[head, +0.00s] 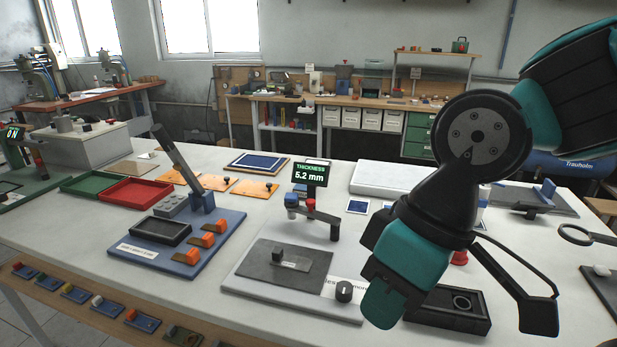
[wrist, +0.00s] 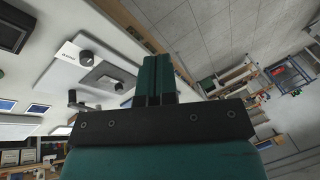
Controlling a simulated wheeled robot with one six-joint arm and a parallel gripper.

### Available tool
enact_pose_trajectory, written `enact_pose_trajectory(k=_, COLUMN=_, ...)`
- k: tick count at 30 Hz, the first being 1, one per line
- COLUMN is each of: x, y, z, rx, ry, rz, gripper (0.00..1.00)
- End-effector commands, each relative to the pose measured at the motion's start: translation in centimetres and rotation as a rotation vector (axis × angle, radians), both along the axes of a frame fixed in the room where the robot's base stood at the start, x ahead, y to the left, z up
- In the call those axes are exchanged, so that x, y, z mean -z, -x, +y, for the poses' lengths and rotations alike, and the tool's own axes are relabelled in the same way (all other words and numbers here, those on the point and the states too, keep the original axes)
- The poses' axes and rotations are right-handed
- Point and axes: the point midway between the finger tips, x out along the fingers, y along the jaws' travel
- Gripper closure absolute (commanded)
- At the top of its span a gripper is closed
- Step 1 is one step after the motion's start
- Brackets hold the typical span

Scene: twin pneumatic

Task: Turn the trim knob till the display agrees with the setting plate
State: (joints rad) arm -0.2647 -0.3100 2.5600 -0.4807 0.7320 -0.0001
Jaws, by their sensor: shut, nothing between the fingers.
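The trim knob (head: 344,291) is a black round knob at the front right corner of the gauge's white base (head: 240,283). It also shows in the wrist view (wrist: 85,57), beside a white label. The display (head: 310,174) stands behind the gauge and reads "THICKNESS 5.2 mm". A label (head: 332,284) lies left of the knob; its text is partly covered and I cannot read a value. I cannot tell which piece is the setting plate. My gripper (head: 380,305) is right of the knob in the picture, apart from it. Its teal fingers (wrist: 153,70) are shut and empty.
A blue board (head: 165,262) with orange clips stands left. A black tray (head: 450,318) lies right, partly behind my arm. Green and red trays (head: 135,192) lie far left.

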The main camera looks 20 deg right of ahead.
Motion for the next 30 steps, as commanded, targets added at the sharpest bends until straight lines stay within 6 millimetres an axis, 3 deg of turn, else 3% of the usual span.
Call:
enact_pose_trajectory(k=2, x=0.0, y=0.0, z=0.0, rx=0.0, ry=0.0, rz=0.0, gripper=0.95)
enact_pose_trajectory(k=7, x=0.0, y=-0.2, z=0.0, rx=0.011, ry=0.003, rz=0.003, gripper=0.56)
enact_pose_trajectory(k=9, x=-0.1, y=-1.4, z=-0.3, rx=0.075, ry=0.024, rz=0.024, gripper=0.4)
enact_pose_trajectory(k=11, x=-0.2, y=-3.5, z=-0.8, rx=0.191, ry=0.06, rz=0.058, gripper=0.4)
enact_pose_trajectory(k=18, x=0.6, y=-14.3, z=-3.3, rx=0.909, ry=0.248, rz=0.2, gripper=0.4)
enact_pose_trajectory(k=21, x=1.2, y=-17.1, z=-4.1, rx=1.132, ry=0.291, rz=0.225, gripper=0.4)
enact_pose_trajectory(k=25, x=1.8, y=-18.6, z=-4.6, rx=1.266, ry=0.314, rz=0.235, gripper=0.4)
enact_pose_trajectory(k=30, x=3.8, y=-18.6, z=-4.6, rx=1.279, ry=0.318, rz=0.238, gripper=0.4)
